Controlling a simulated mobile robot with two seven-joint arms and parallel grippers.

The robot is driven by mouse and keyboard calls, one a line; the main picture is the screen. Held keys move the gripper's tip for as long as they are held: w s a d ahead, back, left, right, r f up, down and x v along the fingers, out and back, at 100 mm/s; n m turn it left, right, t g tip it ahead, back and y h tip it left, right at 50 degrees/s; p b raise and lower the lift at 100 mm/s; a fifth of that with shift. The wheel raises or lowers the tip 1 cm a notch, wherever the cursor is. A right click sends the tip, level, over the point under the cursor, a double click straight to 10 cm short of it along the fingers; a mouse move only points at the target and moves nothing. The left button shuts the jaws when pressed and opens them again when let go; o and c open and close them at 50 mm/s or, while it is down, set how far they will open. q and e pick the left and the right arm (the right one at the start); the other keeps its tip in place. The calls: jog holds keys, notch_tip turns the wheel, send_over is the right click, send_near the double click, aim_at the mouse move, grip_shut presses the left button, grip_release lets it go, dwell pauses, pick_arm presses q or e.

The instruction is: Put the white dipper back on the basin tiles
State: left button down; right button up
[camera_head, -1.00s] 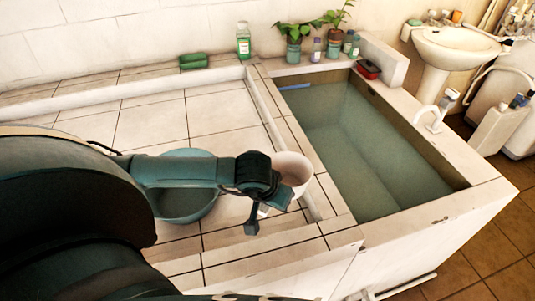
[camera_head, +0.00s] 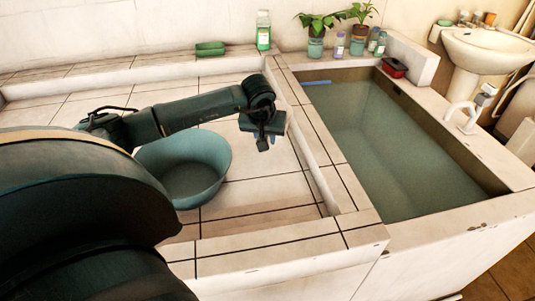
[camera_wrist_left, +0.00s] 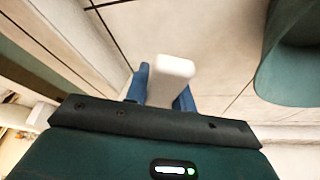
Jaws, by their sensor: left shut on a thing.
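My left gripper (camera_head: 265,132) is above the tiled basin floor (camera_head: 232,88), right of the teal bowl (camera_head: 190,180). In the left wrist view its blue fingers (camera_wrist_left: 162,88) are shut on a white piece (camera_wrist_left: 174,68), which looks like the white dipper's handle. The dipper's cup cannot be made out in either view now. The tiles (camera_wrist_left: 215,35) lie beneath the white piece; I cannot tell how large the gap is. The bowl (camera_wrist_left: 290,75) is apart from it at the right. My right gripper is out of view.
A raised ledge (camera_head: 325,155) separates the tiled basin from the water-filled tank (camera_head: 390,130). A green sponge-like block (camera_head: 210,48), a bottle (camera_head: 263,30) and potted plants (camera_head: 316,40) stand along the back. The tiles left and behind the bowl are clear.

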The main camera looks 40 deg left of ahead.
pick_arm(q)
jog(key=shift+f, duration=3.25)
jog(key=c, duration=1.2)
grip_release()
jog(key=shift+o, duration=0.2)
jog(key=shift+s+r, duration=0.1)
jog(key=shift+r, duration=0.5)
jog(key=v, duration=1.1)
jog(key=shift+s+d, duration=0.15)
